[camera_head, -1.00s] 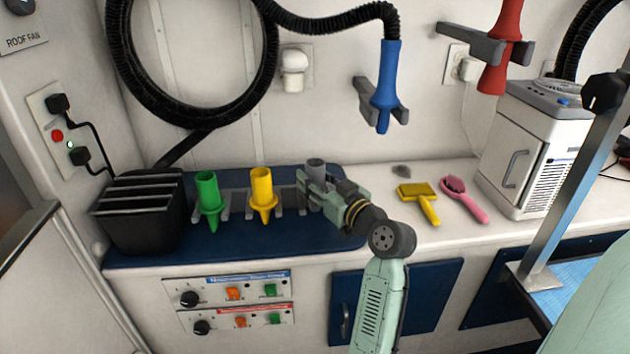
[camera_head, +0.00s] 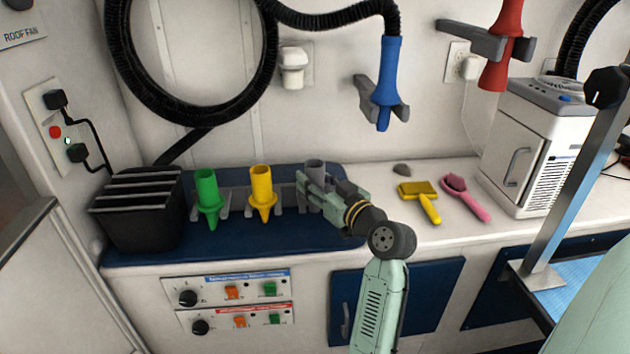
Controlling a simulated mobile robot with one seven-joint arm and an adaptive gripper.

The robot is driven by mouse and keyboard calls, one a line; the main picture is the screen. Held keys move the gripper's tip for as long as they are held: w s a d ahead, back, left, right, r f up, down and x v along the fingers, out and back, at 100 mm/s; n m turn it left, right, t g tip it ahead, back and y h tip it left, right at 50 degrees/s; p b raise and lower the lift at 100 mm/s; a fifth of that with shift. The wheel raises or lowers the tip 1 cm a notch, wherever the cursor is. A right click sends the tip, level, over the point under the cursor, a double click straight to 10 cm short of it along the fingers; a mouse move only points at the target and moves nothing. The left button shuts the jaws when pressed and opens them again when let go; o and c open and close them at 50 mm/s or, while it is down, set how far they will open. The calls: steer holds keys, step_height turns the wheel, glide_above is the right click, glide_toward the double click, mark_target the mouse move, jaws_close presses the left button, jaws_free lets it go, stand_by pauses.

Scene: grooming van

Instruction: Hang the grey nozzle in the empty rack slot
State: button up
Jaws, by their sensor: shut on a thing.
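The grey nozzle (camera_head: 314,166) shows its round top just above my gripper (camera_head: 312,190), at the right end of the rack. My gripper is shut on it and hides most of its body. The rack (camera_head: 236,200) stands on the dark blue counter mat; its grey forked holders show beside the nozzles. A green nozzle (camera_head: 207,192) and a yellow nozzle (camera_head: 261,188) hang upright in slots to the left. The slot at the grey nozzle is mostly hidden by my gripper, so I cannot tell whether the nozzle is seated.
A black slatted box (camera_head: 140,215) stands left of the rack. A yellow brush (camera_head: 420,198) and a pink brush (camera_head: 463,195) lie to the right. A blue dryer nozzle (camera_head: 384,88) hangs on a wall holder above. A white cabinet (camera_head: 530,150) stands farther right.

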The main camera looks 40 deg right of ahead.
steer(key=shift+f, duration=0.15)
steer(key=o, duration=1.4)
steer(key=shift+o, duration=0.2)
steer(key=o, duration=0.6)
steer(key=shift+s, duration=0.1)
steer(key=shift+s+a+b, duration=0.2)
steer(key=shift+s+b, duration=1.15)
steer(key=shift+s, duration=3.55)
